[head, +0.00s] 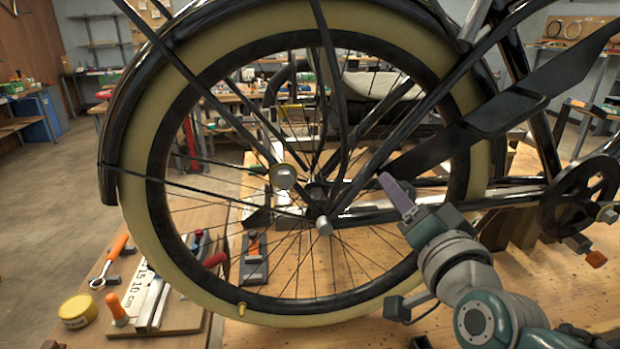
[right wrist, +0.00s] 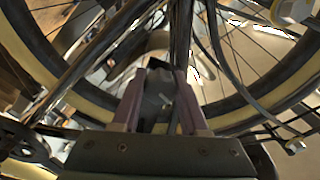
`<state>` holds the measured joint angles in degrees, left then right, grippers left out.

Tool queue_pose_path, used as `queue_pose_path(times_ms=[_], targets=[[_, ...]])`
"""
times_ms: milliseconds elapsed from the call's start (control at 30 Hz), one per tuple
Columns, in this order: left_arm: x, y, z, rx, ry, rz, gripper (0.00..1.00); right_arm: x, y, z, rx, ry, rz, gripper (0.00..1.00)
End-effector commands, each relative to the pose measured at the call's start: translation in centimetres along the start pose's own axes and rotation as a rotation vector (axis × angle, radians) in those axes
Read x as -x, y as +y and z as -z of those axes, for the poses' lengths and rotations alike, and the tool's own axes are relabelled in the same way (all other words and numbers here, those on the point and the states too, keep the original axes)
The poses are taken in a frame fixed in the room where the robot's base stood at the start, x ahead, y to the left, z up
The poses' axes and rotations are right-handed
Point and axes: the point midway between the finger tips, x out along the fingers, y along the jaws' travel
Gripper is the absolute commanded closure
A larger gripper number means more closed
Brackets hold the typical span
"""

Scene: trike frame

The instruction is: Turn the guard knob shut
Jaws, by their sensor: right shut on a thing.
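The trike's rear wheel (head: 165,190) stands upright, with a long black guard (head: 500,110) running from near the hub up to the right. My right gripper (head: 392,188) is in front of the wheel's lower right, at the guard's low end. In the right wrist view, its two purple fingers (right wrist: 161,95) are closed around a small dark grey piece (right wrist: 154,108), which looks like the guard knob. In the head view the gripper hides this piece, and its turn angle cannot be told. My left gripper is out of view.
A silver round fitting (head: 284,176) and the hub nut (head: 324,226) stick out left of my gripper. The crank and chainring (head: 578,200) are close on the right. Spokes and frame tubes crowd the space behind. An orange-handled tool (head: 112,258) and a yellow tin (head: 77,311) lie lower left.

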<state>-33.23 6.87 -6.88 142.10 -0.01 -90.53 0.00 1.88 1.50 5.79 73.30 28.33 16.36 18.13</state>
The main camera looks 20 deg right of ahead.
Motion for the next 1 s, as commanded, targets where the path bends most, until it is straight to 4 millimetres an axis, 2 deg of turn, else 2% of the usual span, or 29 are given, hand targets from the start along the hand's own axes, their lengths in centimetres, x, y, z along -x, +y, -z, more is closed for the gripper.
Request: queue_pose_path(times_ms=[33,267,567,667,1000], targets=[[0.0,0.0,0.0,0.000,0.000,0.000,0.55,0.0,-0.1,0.1,0.004,0.002,0.002,0.53],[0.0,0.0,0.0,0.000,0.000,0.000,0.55,0.0,0.0,0.0,0.002,0.001,0.001,0.27],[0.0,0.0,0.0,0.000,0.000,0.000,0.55,0.3,0.0,0.0,0.001,-0.001,0.000,0.27],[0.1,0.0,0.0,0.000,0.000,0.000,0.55,1.2,0.0,-0.1,0.000,-0.002,-0.001,0.27],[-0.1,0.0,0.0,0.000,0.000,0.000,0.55,7.6,0.1,-0.1,0.002,-0.001,-0.001,0.27]])
